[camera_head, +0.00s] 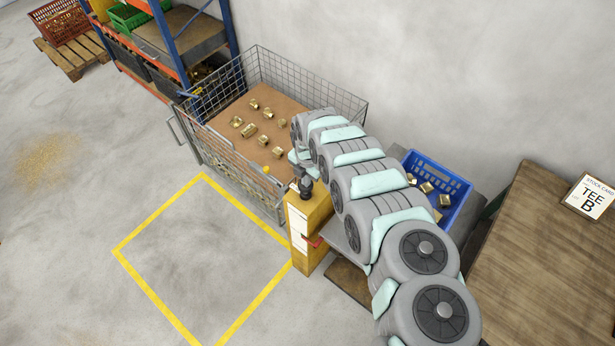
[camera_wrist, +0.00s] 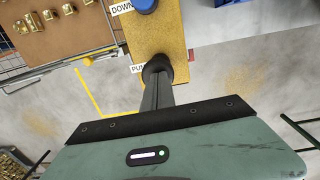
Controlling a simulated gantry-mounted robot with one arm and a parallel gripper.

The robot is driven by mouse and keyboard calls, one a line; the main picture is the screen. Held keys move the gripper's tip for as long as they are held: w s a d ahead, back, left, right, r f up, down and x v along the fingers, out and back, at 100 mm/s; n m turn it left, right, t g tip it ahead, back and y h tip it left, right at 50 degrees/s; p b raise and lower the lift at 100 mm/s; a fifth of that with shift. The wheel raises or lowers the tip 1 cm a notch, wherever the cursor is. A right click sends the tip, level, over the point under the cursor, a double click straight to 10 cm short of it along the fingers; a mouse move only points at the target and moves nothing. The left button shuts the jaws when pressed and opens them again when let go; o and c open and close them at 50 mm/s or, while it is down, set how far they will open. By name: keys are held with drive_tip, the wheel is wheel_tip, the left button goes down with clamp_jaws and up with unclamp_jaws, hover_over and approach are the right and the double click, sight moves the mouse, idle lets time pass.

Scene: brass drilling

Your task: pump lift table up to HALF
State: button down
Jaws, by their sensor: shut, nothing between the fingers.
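The yellow pump column (camera_head: 312,222) of the lift table stands at mid-picture in the head view, beside the mesh crate, with white labels on its side. Its yellow top (camera_wrist: 168,45) fills the upper middle of the wrist view. A blue button (camera_wrist: 145,5) sits by the DOWN label (camera_wrist: 121,8). The PUMP label (camera_wrist: 138,69) is partly covered. My gripper (camera_wrist: 157,72) is shut and empty, its tips over the column top by this label; it also shows above the column in the head view (camera_head: 306,190). I cannot tell whether it touches. The lift table's platform (camera_head: 342,238) is mostly hidden by my arm.
A wire mesh crate (camera_head: 205,148) with brass parts on brown board adjoins the column. A blue basket (camera_head: 455,184) with brass parts stands behind my arm. A wooden table (camera_head: 535,255) with a TEE B card (camera_head: 590,197) is at right. The yellow-outlined floor area (camera_head: 205,255) is clear.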

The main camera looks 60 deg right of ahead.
wheel_tip(320, 180, up, 11)
drive_tip(key=b, duration=0.1)
drive_tip(key=shift+s+a, duration=0.25)
drive_tip(key=shift+r, duration=0.1)
idle(1.2)
